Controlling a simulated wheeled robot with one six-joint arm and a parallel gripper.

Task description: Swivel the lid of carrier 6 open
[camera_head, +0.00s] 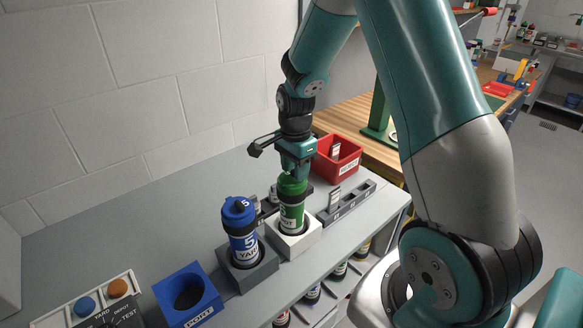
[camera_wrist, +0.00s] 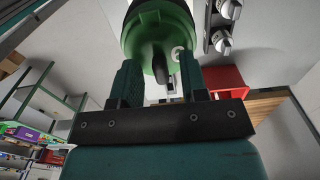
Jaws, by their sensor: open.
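A green carrier (camera_head: 291,213) stands upright in a white square holder (camera_head: 295,242) on the grey counter. A dark tab and a small light round part show on the lid. I cannot tell whether the fingers touch it. A blue carrier (camera_head: 241,234) marked 5 stands to the left in a dark grey holder (camera_head: 249,271).
A blue holder (camera_head: 187,294) with a round opening stands at the front left, beside a control panel (camera_head: 93,305) with blue and orange buttons. A red bin (camera_head: 337,158) and a grey slotted rack (camera_head: 347,204) lie to the right. The back of the counter is clear.

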